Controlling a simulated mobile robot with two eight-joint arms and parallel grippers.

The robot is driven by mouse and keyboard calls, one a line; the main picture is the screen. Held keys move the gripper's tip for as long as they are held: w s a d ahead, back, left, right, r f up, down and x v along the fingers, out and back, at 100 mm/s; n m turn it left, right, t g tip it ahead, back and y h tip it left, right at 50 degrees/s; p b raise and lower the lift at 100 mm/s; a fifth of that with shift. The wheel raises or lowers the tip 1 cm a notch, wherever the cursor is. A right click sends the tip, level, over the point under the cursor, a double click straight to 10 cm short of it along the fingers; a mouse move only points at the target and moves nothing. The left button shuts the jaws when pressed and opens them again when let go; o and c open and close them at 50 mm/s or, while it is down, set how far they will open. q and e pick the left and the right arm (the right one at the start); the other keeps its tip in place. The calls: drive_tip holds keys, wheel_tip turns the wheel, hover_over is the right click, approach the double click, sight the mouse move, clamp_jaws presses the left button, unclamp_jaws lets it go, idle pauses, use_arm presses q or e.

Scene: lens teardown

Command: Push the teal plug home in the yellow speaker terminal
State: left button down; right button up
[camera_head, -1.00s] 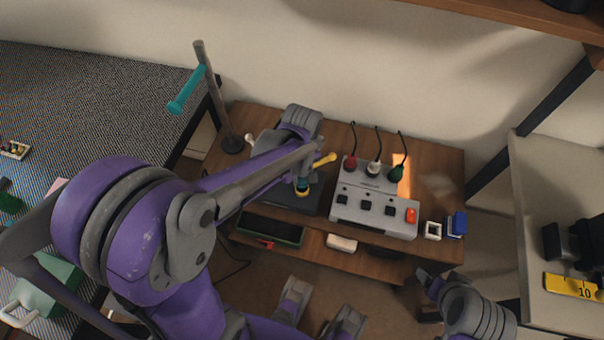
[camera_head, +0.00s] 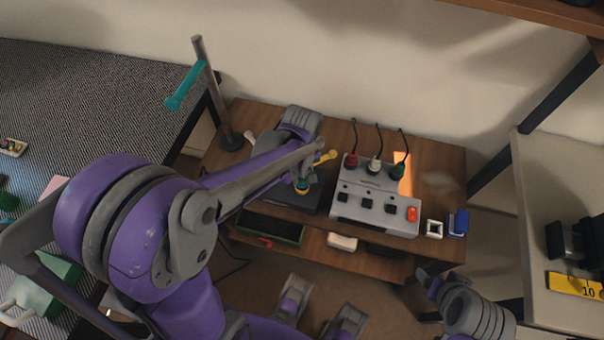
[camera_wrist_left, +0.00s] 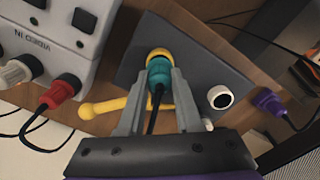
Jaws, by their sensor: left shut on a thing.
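The teal plug (camera_wrist_left: 158,72) is between the fingers of my left gripper (camera_wrist_left: 158,85), which is shut on it. Its front end is at the yellow speaker terminal (camera_wrist_left: 160,54), whose ring shows around and beyond the plug's tip. A black cable trails back from the plug between the fingers. I cannot tell how deep the plug sits. In the head view, the teal plug (camera_head: 302,183) is a small patch at my left gripper (camera_head: 304,176), over the dark speaker panel (camera_head: 310,197). My right gripper (camera_head: 430,279) is at the lower right, away from the terminal.
A yellow ball-ended lever (camera_wrist_left: 101,108) lies close beside my left fingers. A white terminal (camera_wrist_left: 220,97) and a purple plug (camera_wrist_left: 268,101) are to the right. The grey switch box (camera_head: 376,210) with red, white and green plugs stands right of the panel.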

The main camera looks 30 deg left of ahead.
use_arm(q)
drive_tip(key=shift+f+b, duration=0.6)
drive_tip(key=shift+f, duration=0.2)
idle(0.4)
drive_tip(key=c, duration=0.5)
unclamp_jaws()
wheel_tip(320, 180, up, 11)
drive_tip(key=shift+p, duration=1.1)
drive_tip(key=s+d+r+m+t+p, duration=0.1)
drive_tip(key=s+r+m+p, duration=0.1)
drive_tip(key=s+m, duration=0.1)
drive_tip(key=s+d+r+m+t+p, duration=0.1)
drive_tip(key=s+r+m+t+p, duration=0.1)
drive_tip(key=s+r+m+p, duration=0.1)
drive_tip(key=s+d+r+m+t+p, duration=0.1)
drive_tip(key=s+r+m+t+p, duration=0.1)
drive_tip(key=s+m+p, duration=0.1)
drive_tip(key=shift+s+d+r+m, duration=0.2)
drive_tip(key=shift+s+m, duration=0.15)
drive_tip(key=shift+m, duration=0.15)
